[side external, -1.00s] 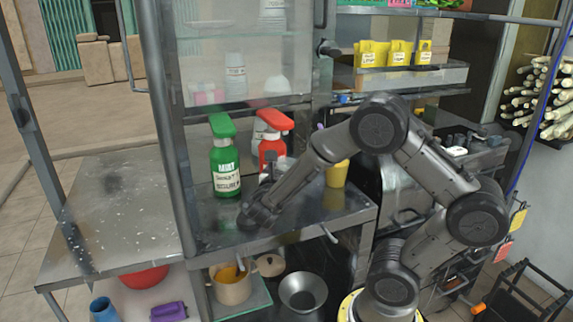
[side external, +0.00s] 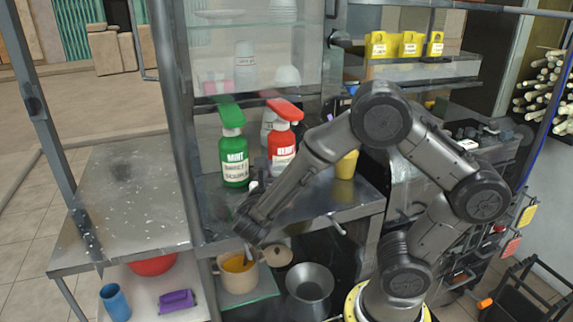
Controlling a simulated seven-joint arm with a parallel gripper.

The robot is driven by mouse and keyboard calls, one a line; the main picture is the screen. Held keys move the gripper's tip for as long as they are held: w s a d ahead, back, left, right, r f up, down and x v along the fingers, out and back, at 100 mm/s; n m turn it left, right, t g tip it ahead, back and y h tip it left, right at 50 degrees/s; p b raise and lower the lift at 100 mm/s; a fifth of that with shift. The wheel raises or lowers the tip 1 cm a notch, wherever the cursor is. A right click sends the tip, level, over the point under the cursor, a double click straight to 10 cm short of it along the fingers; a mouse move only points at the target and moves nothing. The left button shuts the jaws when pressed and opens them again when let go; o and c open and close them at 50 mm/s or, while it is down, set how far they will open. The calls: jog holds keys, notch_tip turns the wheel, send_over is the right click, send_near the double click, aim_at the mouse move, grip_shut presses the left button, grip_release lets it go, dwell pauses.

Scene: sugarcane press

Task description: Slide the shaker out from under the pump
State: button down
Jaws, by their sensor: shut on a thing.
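A glass cabinet (side external: 255,50) rises behind the bottles. A yellow cup (side external: 347,165) stands right of the red bottle, near my forearm. Below the counter are a beige pot (side external: 238,275) and a metal bowl (side external: 310,285). The side table (side external: 130,205) at left is clear.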

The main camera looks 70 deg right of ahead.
jog(key=shift+a, duration=0.55)
grip_release()
jog(key=shift+a, duration=0.1)
jog(key=v, duration=1.3)
jog(key=shift+a, duration=0.35)
jog(key=shift+s, duration=0.1)
notch_tip(320, 180, up, 10)
jog(key=shift+d, duration=0.1)
dwell(0.3)
